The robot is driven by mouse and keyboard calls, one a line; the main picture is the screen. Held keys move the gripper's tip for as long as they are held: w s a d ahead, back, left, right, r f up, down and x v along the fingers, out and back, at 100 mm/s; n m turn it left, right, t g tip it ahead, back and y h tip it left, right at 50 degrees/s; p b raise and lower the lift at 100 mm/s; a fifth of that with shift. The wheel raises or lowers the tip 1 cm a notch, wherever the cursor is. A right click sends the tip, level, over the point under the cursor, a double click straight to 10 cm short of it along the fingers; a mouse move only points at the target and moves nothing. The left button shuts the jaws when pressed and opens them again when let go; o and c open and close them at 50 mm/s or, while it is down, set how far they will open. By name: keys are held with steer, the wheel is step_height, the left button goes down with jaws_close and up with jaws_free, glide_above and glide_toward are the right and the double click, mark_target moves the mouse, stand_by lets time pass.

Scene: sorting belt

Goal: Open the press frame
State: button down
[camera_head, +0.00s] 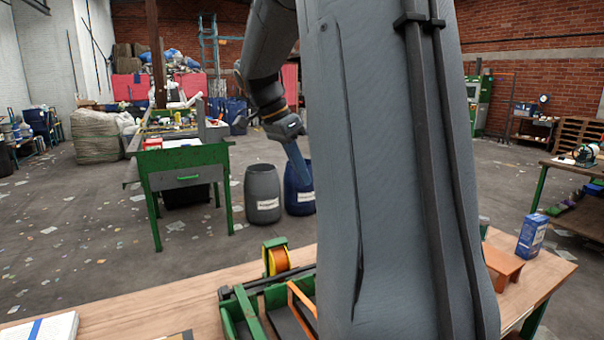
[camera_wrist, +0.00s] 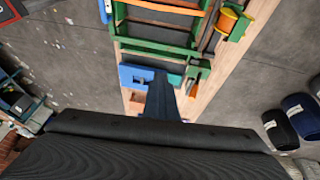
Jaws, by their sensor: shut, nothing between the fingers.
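The press frame is probably the green frame with an orange bar on the wooden bench. In the head view, its green side (camera_head: 246,312) shows at the bottom centre, with the orange bar (camera_head: 300,298) leaning up beside it; my arm hides the right part. In the wrist view, the green frame (camera_wrist: 155,47) spans the top middle, with the orange bar (camera_wrist: 168,9) above it. My gripper (camera_head: 307,181) hangs in the air in the head view, apart from the frame. In the wrist view, its dark fingers (camera_wrist: 161,76) are shut and empty, pointing toward the bench.
An orange tape roll (camera_head: 279,261) stands beside the frame. A white-blue book (camera_head: 42,328) lies at left; a blue carton (camera_head: 531,236) stands at right. A blue block (camera_wrist: 135,76) shows near my fingers. Beyond are a grey barrel (camera_head: 262,193) and green table (camera_head: 184,158).

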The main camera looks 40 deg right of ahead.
steer(key=c, duration=2.4)
jaws_free()
steer(key=shift+c, duration=0.2)
steer(key=o, duration=0.8)
steer(key=b+v, duration=0.2)
steer(key=v, duration=0.5)
steer(key=shift+a+r, duration=0.15)
steer(key=shift+r, duration=0.2)
steer(key=shift+w, duration=0.1)
steer(key=shift+c, duration=0.2)
